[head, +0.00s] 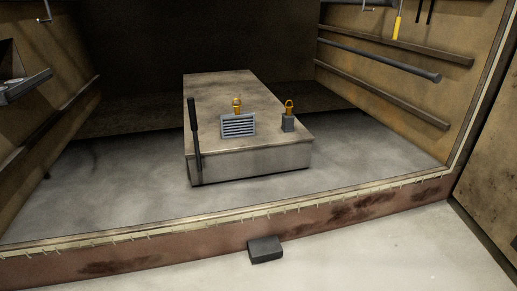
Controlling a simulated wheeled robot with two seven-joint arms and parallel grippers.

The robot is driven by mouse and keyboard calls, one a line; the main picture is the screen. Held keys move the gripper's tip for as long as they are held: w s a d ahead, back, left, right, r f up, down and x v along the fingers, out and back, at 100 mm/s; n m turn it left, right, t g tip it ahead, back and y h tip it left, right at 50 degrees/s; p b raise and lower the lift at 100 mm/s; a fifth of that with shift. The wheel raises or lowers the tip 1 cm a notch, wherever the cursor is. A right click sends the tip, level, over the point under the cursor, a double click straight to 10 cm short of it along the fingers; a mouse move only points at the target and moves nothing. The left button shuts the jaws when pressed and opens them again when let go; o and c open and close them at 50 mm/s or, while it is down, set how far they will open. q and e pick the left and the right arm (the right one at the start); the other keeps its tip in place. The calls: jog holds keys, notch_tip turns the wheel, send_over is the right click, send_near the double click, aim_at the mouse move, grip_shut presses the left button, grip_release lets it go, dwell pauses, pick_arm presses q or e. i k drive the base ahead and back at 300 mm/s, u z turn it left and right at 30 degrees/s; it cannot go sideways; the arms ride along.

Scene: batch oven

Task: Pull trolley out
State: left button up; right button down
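The trolley (250,165) is a long, low, box-like platform with a worn brownish top and a grey front face. It stands on the grey floor inside the oven chamber, its front end towards me and a gap between it and the front sill. A dark upright handle (194,130) is at its front left corner. On its top are a grey slatted block (238,126), a yellow fitting (237,104) just behind that, and a small grey block with a yellow loop (288,122).
A reddish-brown sill (170,253) with a pale edge runs across the chamber front. A dark block (265,250) sits against it. Rails (400,55) and hanging tools (398,24) line the right wall. The floor beside the trolley is clear.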

aim_at(212, 158)
jog(key=u, duration=0.6)
jog(key=i, duration=2)
jog(key=u, duration=0.5)
